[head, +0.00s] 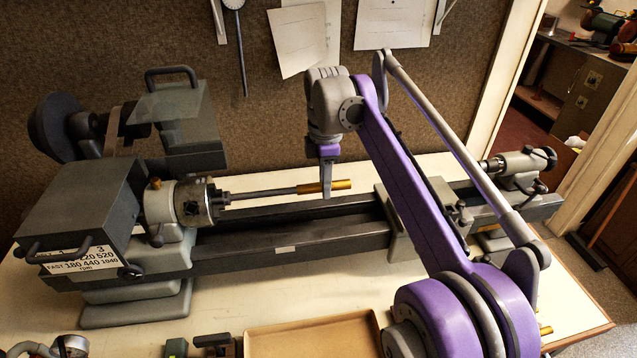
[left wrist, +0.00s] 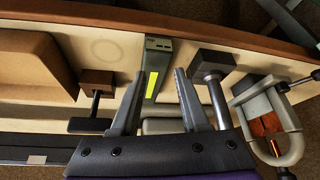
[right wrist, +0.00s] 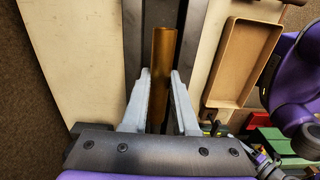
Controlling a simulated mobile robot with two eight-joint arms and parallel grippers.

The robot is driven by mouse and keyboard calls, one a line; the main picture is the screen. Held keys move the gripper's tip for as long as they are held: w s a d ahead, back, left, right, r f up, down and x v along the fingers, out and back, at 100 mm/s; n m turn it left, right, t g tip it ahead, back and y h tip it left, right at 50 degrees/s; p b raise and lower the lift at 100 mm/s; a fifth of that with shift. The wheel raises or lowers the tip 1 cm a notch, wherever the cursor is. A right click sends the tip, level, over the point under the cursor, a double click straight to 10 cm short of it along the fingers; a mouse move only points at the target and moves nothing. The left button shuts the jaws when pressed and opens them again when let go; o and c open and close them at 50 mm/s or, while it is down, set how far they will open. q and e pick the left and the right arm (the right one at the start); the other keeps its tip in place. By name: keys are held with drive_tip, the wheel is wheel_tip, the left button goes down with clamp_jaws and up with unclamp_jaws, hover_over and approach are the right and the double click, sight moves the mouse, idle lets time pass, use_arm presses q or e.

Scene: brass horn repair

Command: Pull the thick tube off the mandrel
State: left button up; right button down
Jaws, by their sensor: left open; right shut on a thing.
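The thick tube (head: 338,185) is a brass-coloured cylinder at the right end of the grey mandrel (head: 262,193), which sticks out level from the lathe chuck (head: 195,203). My right gripper (head: 326,190) comes down from above and is shut on the tube. In the right wrist view the tube (right wrist: 161,60) lies between the two fingers (right wrist: 160,85) and runs out beyond them. How far the mandrel reaches inside the tube is hidden. My left gripper (left wrist: 158,78) is open and empty above the front of the bench; I cannot make it out in the head view.
The lathe's tailstock (head: 516,166) stands at the right end of the bed, with open space between it and the tube. A brown tray (head: 310,336) lies at the front. Below my left gripper are a grey box with a yellow strip (left wrist: 155,68) and a hammer (left wrist: 212,62).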

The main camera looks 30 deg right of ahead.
use_arm(q)
drive_tip(key=shift+w+r+p, duration=0.15)
drive_tip(key=shift+r+p, duration=0.15)
drive_tip(key=shift+r, duration=0.1)
use_arm(e)
drive_tip(key=s+d, duration=0.2)
drive_tip(key=d, duration=0.4)
drive_tip(key=shift+d, duration=0.3)
idle(0.4)
use_arm(q)
drive_tip(key=shift+w+r+p, duration=0.3)
drive_tip(key=shift+r+p, duration=0.2)
drive_tip(key=shift+r, duration=0.25)
drive_tip(key=shift+w+r+p, duration=0.3)
drive_tip(key=shift+r+p, duration=0.2)
drive_tip(key=shift+r, duration=0.2)
use_arm(e)
drive_tip(key=s+a+r, duration=0.1)
drive_tip(key=s+r, duration=0.3)
drive_tip(key=r, duration=0.1)
drive_tip(key=shift+s+a, duration=0.2)
drive_tip(key=shift+s, duration=0.15)
use_arm(q)
drive_tip(key=shift+s, duration=0.15)
use_arm(e)
drive_tip(key=shift+s+f, duration=0.1)
